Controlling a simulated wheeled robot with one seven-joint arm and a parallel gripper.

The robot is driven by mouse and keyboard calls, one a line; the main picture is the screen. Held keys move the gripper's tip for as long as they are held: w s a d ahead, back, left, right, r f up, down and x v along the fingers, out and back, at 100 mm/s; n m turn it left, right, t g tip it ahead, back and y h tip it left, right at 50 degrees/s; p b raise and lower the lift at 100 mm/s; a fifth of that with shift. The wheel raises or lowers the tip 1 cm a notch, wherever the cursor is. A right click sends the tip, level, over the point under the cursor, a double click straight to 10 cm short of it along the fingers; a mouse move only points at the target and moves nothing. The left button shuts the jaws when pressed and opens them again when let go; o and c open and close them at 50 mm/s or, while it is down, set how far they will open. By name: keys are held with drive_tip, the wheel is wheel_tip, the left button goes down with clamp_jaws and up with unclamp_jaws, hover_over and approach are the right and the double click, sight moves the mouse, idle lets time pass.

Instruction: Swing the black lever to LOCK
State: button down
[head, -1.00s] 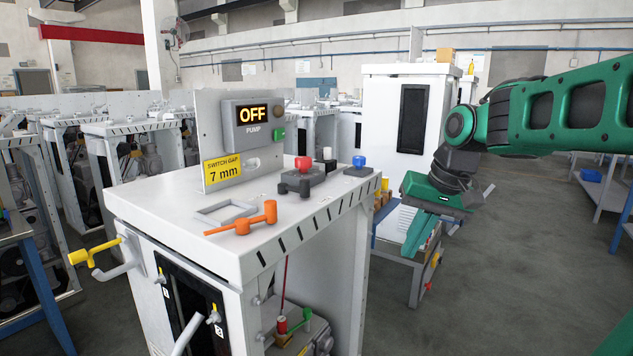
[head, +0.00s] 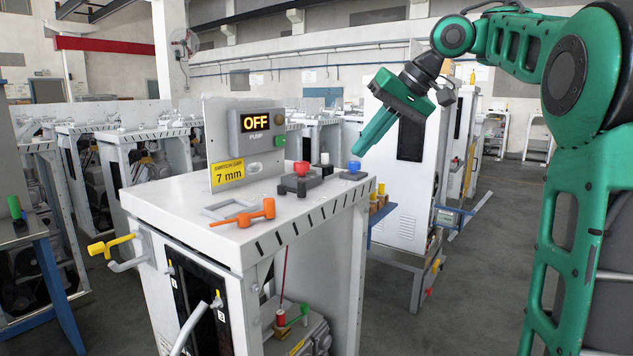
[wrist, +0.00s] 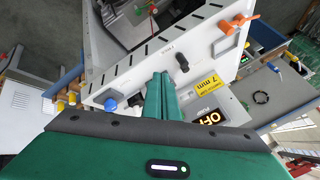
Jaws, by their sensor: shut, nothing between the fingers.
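The black lever (head: 301,188) is a small dark handle on the white cabinet top, in front of the red knob in the head view. It also shows in the wrist view (wrist: 181,62), just right of my fingertips. Its LOCK marking is too small to read. My green gripper (head: 358,150) is shut and empty, pointing down and left above the cabinet's right end, apart from the lever. In the wrist view my gripper (wrist: 160,76) has its fingers together and covers part of the cabinet top.
A red knob (head: 301,168), a blue knob (head: 354,166) and an orange handle (head: 248,216) stand on the cabinet top (head: 180,203). Behind them is an upright panel with an OFF display (head: 256,122) and a yellow 7 mm label (head: 228,172). Free air lies above the top.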

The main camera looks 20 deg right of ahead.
drive_tip(key=shift+a, duration=0.2)
drive_tip(key=shift+a, duration=0.1)
drive_tip(key=x, duration=0.3)
drive_tip(key=a+x, duration=0.1)
drive_tip(key=x, duration=0.3)
drive_tip(key=a+r+x, duration=0.1)
drive_tip(key=x, duration=0.3)
drive_tip(key=shift+w+a+f, duration=0.1)
drive_tip(key=shift+w+a, duration=0.05)
drive_tip(key=shift+a, duration=0.55)
